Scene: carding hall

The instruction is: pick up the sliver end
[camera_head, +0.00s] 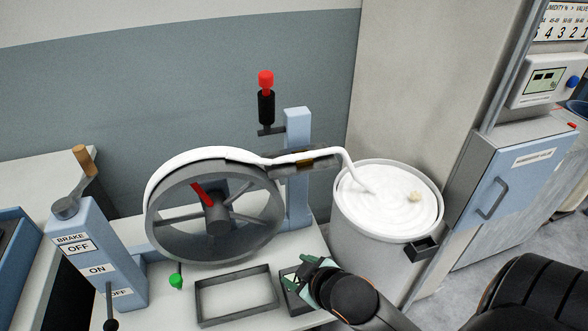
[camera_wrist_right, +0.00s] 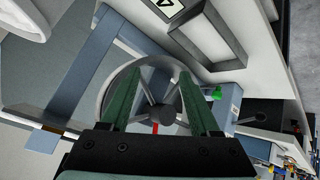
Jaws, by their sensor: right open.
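A thick white sliver (camera_head: 300,157) comes up out of the white can (camera_head: 345,215), passes through a dark guide (camera_head: 325,163) and lies over the top of the spoked grey wheel (camera_head: 160,226). More sliver lies coiled in the can, with a small beige tuft (camera_head: 414,197) on it. I cannot tell for sure which part is the loose end. My right gripper (camera_head: 309,268) is open with green fingers, low in front of the wheel and left of the can, apart from the sliver. In the right wrist view its fingers (camera_wrist_right: 165,75) are empty, with the wheel beyond them. My left gripper is not in view.
An empty dark-rimmed tray (camera_head: 237,272) lies before the wheel. A smaller tray (camera_head: 287,283) is partly hidden by my right gripper. A blue brake box (camera_head: 95,250) stands left, a blue post (camera_head: 298,165) behind the guide. A green knob (camera_head: 176,281) sits below the wheel.

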